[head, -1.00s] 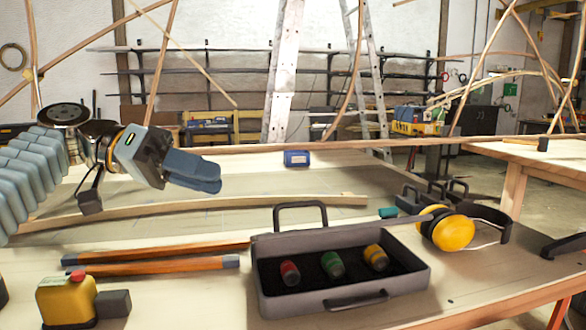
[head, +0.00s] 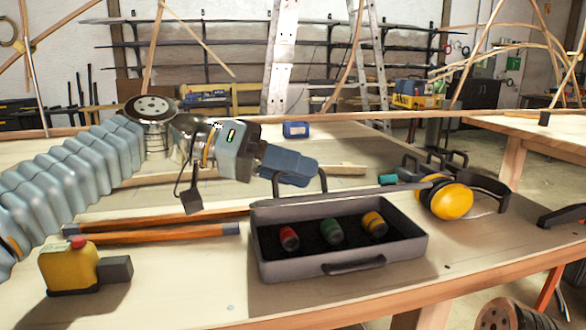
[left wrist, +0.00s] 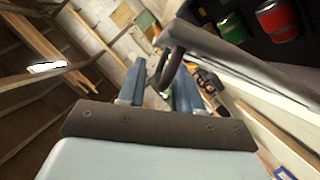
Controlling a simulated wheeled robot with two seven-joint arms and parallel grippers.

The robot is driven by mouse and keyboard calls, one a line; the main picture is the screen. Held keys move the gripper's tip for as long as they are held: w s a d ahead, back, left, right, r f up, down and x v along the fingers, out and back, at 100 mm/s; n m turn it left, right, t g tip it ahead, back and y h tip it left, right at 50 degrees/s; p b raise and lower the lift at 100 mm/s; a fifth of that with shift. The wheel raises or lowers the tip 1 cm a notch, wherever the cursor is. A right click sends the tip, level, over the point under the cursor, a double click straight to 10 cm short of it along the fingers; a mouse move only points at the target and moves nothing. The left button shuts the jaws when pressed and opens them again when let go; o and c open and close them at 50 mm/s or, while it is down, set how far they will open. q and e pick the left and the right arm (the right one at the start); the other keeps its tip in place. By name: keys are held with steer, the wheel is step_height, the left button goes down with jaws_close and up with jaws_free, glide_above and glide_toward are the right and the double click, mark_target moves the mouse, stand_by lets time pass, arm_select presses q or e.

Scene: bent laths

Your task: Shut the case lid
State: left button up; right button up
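The grey case (head: 345,253) lies open on the bench in the head view, holding a red canister (head: 289,238), a green canister (head: 331,231) and a yellow canister (head: 374,224). Its lid shows only as a thin edge along the back, with a dark handle (head: 323,181) rising above it. My left gripper (head: 312,171) is at this handle and hides its top. In the left wrist view the handle (left wrist: 171,62) passes between the two blue fingers of my left gripper (left wrist: 172,75). They look apart, not clearly clamped on it. My right gripper is not in view.
Yellow ear muffs (head: 451,202) lie right of the case. A yellow box with a red cap (head: 68,269) stands at the front left. Wooden laths (head: 160,233) lie left of the case, and a blue box (head: 296,130) is further back. The front middle is clear.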

arm_select(q)
jaws_close()
steer(key=shift+s+f+b, duration=0.15)
steer(key=shift+f+b, duration=0.1)
steer(key=shift+b, duration=0.2)
steer(key=s+f+m+b, duration=0.1)
steer(key=b, duration=0.2)
steer(key=s+f+m+t+b, duration=0.1)
steer(key=f+b, duration=0.1)
steer(key=b, duration=0.1)
steer(key=s+d+f+m+y+b, duration=0.1)
steer(key=f+b, duration=0.1)
steer(key=b, duration=0.1)
steer(key=shift+f+t, duration=0.1)
steer(key=shift+t, duration=0.3)
steer(key=shift+s+f+m+t+b, duration=0.15)
steer(key=shift+f+m+t+b, duration=0.25)
steer(key=shift+b, duration=0.45)
steer(key=shift+d+f, duration=0.1)
steer(key=shift+f, duration=0.05)
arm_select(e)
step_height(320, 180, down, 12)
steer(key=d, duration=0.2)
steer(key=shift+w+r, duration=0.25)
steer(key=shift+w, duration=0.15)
arm_select(q)
steer(key=shift+f+y, duration=0.1)
steer(key=shift+y, duration=0.2)
